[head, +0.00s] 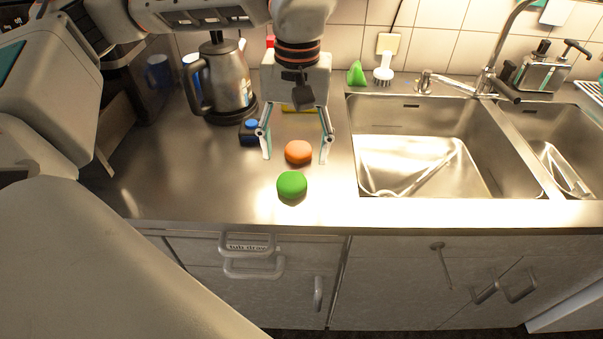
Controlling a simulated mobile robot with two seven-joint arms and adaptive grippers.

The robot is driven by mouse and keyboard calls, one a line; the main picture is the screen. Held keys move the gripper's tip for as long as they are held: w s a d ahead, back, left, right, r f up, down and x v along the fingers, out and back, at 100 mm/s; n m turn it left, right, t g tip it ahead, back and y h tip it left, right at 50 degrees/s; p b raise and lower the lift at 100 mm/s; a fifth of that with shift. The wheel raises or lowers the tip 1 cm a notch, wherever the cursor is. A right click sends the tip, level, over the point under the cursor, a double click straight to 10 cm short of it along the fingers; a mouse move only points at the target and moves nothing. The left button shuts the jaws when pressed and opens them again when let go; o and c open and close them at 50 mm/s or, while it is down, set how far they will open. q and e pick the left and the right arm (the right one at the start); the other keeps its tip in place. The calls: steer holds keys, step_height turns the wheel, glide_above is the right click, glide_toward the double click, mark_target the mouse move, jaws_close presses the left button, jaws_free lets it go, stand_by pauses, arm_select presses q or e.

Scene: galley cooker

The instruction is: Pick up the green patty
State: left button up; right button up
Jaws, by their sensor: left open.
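The green patty (292,185) is a small round green puck lying on the steel counter, left of the sink and near the counter's front edge. My left gripper (296,157) points down with its two fingers spread wide, open. In the picture its fingertips lie on either side of an orange patty (298,152), which stands just behind the green one. The green patty is in front of the gripper and not between its fingers. Whether the fingers touch the counter I cannot tell. My right gripper is not in view.
A steel kettle (228,78) stands behind and left of the gripper, with a dark blue-topped object (249,131) beside it. A yellow item (299,108) lies behind the gripper. The sink (420,165) opens to the right.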

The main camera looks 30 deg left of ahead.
mark_target(292, 181)
arm_select(q)
steer(key=f, duration=0.1)
steer(key=s+f, duration=0.1)
steer(key=shift+f, duration=0.4)
steer(key=f, duration=0.2)
steer(key=f+b, duration=0.1)
steer(key=shift+s+f, duration=0.25)
steer(key=shift+f, duration=0.35)
steer(key=c, duration=1.1)
steer(key=shift+c, duration=0.5)
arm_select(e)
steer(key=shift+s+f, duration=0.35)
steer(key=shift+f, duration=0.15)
